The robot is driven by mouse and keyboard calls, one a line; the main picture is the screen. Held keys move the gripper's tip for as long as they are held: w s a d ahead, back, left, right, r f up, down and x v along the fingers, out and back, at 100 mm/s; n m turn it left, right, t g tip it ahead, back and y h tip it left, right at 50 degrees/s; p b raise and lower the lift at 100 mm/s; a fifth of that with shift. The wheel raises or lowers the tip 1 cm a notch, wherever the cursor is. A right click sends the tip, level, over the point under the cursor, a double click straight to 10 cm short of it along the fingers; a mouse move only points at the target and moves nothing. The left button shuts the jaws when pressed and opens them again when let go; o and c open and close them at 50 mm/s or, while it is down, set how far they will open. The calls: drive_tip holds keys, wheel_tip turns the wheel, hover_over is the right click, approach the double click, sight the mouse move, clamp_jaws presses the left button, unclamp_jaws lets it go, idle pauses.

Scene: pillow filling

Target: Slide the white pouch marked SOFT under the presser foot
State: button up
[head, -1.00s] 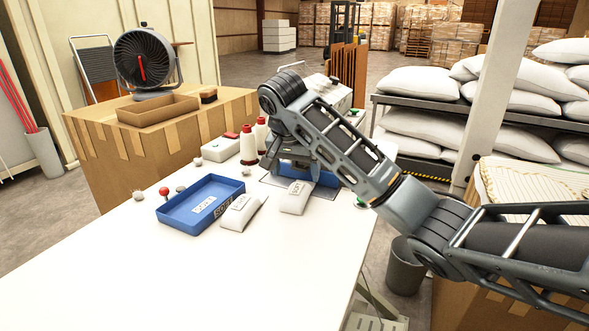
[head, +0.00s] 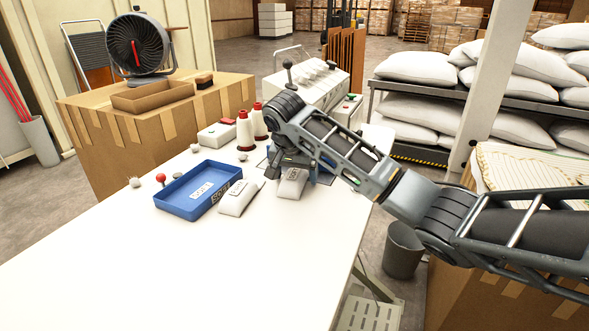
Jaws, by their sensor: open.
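Two white pouches with dark printed labels lie on the white table. The left pouch (head: 239,198) lies beside the blue tray, and the right pouch (head: 291,184) lies directly below my gripper. The print is too small to read surely, so I cannot tell which is marked SOFT. My gripper (head: 288,165) is open, pointing down at the back end of the right pouch; contact cannot be told.
A blue tray (head: 181,207) with labels stands left of the pouches. The front of the table (head: 220,275) is clear.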

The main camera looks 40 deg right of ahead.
drive_tip(key=c, duration=1)
drive_tip(key=o, duration=1)
drive_tip(key=shift+r, duration=0.1)
drive_tip(key=v, duration=0.7)
drive_tip(key=shift+a+r, duration=0.15)
drive_tip(key=shift+r, duration=0.1)
